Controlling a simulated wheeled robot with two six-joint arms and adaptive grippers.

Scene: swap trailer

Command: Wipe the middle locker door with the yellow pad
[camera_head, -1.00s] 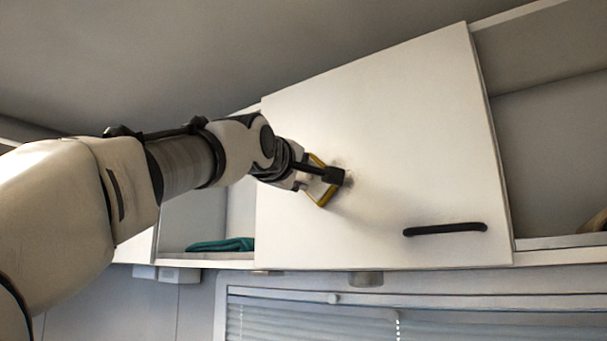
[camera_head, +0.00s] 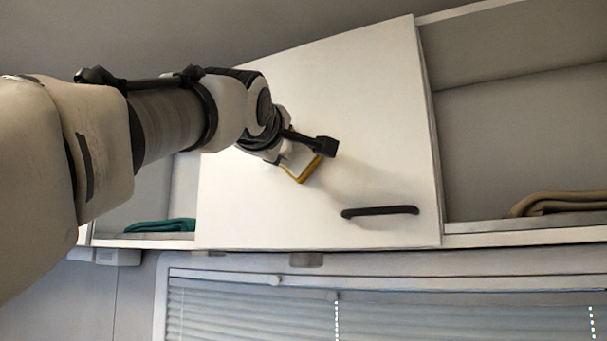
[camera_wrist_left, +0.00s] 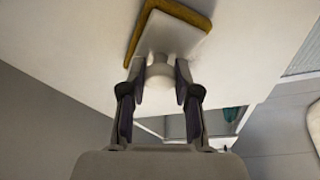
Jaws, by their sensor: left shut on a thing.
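The middle locker door (camera_head: 370,90) is a large white panel with a black bar handle (camera_head: 380,211) low on its right side. It looks shut. My left gripper (camera_head: 318,148) is in front of the door, up and left of the handle. It is shut on the round knob of the yellow pad (camera_head: 308,172). In the left wrist view, the pad's yellow edge (camera_wrist_left: 136,32) shows around a white backing, with the knob (camera_wrist_left: 160,76) between the fingers. The pad lies close to the door; whether it touches is not clear. My right gripper is out of view.
An open compartment at left holds a folded teal cloth (camera_head: 160,225). An open compartment at right holds a folded tan cloth (camera_head: 560,203). A window with blinds (camera_head: 390,310) is below the lockers. The ceiling is close above.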

